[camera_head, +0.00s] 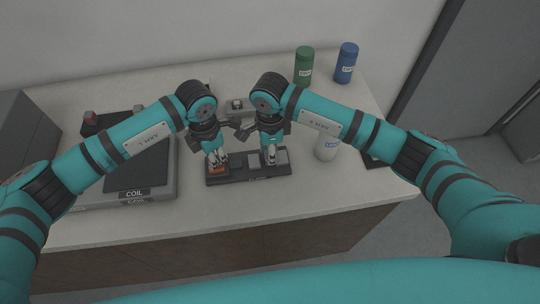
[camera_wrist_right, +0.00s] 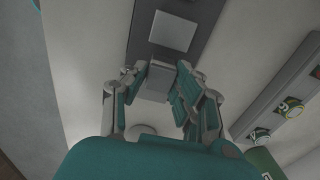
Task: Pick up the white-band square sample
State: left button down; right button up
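A dark tray (camera_head: 249,180) at the front middle of the bench holds square pieces. An orange-brown square (camera_head: 217,169) is at its left end, under my left gripper (camera_head: 217,158), whose fingers look spread. Contact there is unclear. I cannot make out a white band on any piece.
A large grey unit labelled COIL (camera_head: 140,192) stands left of the tray. A white bottle (camera_head: 326,148) stands to the right. Green (camera_head: 303,66) and blue (camera_head: 347,63) bottles stand at the back. A small grey block (camera_head: 238,104) lies behind my grippers.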

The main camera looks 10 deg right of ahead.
pick_arm(q)
jog(key=shift+f, duration=0.1)
pick_arm(e)
grip_shut()
notch_tip(320, 180, up, 15)
dwell(1.2)
pick_arm(q)
jog(key=shift+r+p, duration=0.5)
jog(key=shift+r, duration=0.9)
pick_arm(e)
jog(key=shift+r, duration=0.55)
pick_arm(q)
jog(key=shift+r, duration=0.25)
pick_arm(e)
jog(key=shift+r, duration=0.1)
